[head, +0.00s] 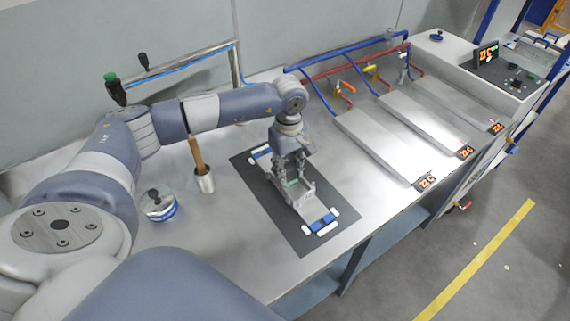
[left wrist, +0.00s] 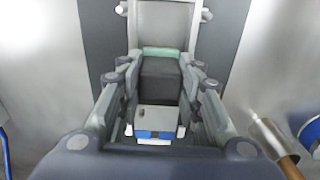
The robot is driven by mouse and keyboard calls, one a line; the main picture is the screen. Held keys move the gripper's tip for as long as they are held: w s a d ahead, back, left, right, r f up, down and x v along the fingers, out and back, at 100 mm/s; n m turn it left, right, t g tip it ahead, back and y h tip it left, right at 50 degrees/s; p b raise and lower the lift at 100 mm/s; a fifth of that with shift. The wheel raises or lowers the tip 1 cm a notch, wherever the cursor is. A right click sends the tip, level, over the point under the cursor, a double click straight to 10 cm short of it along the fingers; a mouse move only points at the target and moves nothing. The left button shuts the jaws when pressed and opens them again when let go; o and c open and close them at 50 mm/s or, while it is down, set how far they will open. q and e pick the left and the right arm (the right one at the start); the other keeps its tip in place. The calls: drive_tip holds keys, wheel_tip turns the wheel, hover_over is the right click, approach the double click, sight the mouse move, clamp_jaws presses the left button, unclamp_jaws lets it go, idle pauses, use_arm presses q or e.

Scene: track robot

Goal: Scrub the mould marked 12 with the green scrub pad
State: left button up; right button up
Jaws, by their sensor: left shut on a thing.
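My left gripper (head: 297,190) points down over the dark mat (head: 267,197) on the steel bench. Its fingers are closed around a dark block with a green edge (left wrist: 160,52), which looks like the green scrub pad; a bit of green also shows between the fingers in the head view. Under it lies a long pale grey plate, likely the mould (head: 308,215), with blue-and-white holders at its two ends. The gripper hides the plate's middle, and I cannot read a number 12 on it. I cannot tell whether the pad touches the plate. My right gripper is not in view.
A metal cup with a wooden handle (head: 204,183) and a blue-banded tin (head: 161,207) stand left of the mat. Several pale slabs (head: 383,150) with orange displays lie to the right, below blue and red pipes (head: 340,50). Bare bench lies between mat and slabs.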

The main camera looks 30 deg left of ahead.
use_arm(q)
drive_tip(key=shift+d, duration=0.2)
drive_tip(key=shift+s+d+f, duration=0.1)
drive_tip(key=shift+s+d, duration=0.15)
drive_tip(key=shift+d, duration=0.25)
drive_tip(key=shift+s+d, duration=0.2)
drive_tip(key=shift+d, duration=0.25)
drive_tip(key=shift+d, duration=0.1)
drive_tip(key=shift+s+d, duration=0.25)
drive_tip(key=shift+d, duration=0.2)
drive_tip(key=shift+s+d, duration=0.2)
drive_tip(key=shift+d, duration=0.25)
drive_tip(key=shift+a, duration=0.1)
drive_tip(key=shift+w+a+b, duration=0.3)
drive_tip(key=shift+a+b, duration=0.2)
drive_tip(key=shift+a, duration=0.1)
drive_tip(key=shift+w+a, duration=0.15)
drive_tip(key=shift+a, duration=0.3)
drive_tip(key=shift+a, duration=0.15)
